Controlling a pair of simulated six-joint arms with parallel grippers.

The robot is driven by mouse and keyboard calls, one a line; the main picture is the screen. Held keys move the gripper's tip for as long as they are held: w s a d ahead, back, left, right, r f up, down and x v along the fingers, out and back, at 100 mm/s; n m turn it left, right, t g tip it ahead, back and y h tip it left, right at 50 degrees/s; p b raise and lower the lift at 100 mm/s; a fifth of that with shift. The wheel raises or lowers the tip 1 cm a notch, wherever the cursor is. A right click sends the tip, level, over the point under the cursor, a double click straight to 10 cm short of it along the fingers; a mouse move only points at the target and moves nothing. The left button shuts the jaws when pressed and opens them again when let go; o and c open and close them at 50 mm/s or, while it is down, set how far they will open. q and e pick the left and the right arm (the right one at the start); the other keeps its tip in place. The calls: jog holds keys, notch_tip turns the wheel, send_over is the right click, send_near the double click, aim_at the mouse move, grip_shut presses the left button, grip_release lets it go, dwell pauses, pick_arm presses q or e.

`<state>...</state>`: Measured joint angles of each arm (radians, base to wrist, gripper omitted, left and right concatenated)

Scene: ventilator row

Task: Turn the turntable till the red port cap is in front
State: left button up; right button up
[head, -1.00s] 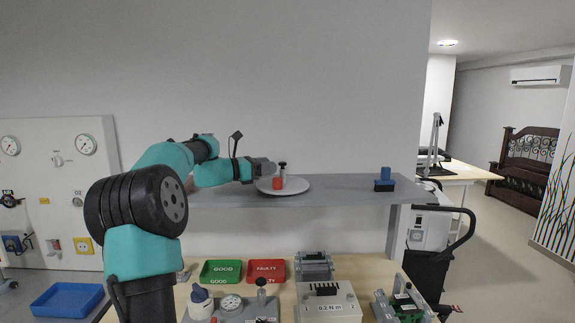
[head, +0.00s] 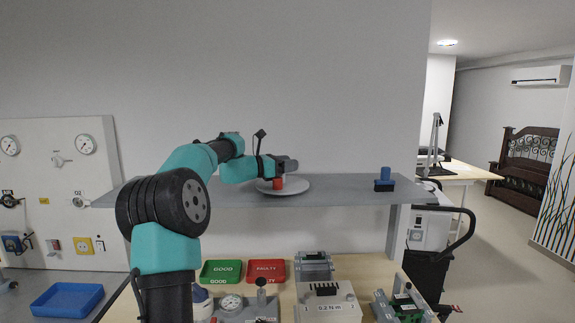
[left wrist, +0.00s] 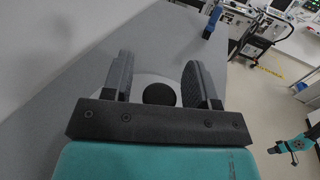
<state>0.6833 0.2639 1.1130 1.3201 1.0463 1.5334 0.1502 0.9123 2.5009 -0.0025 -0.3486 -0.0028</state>
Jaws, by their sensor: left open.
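The turntable (head: 299,188) is a pale round disc on the grey shelf. The red port cap (head: 278,184) stands on it, at its front left in the head view. My left gripper (head: 292,165) is over the disc, behind and above the red cap, and hides the disc's dark-topped post in the head view. In the left wrist view a round black knob (left wrist: 159,94) lies between the open fingers, with gaps on both sides. A teal and black arm end, seemingly my right gripper (left wrist: 277,149), shows small at the right edge there; its jaws are unclear.
A blue and black block (head: 384,180) stands on the right part of the shelf (head: 345,190). Below, the bench holds a green tray (head: 221,271), a red tray (head: 266,271) and several fixtures. The shelf between turntable and block is clear.

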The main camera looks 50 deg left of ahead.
pick_arm(q)
jog(key=shift+c, duration=0.2)
grip_shut()
dwell(0.3)
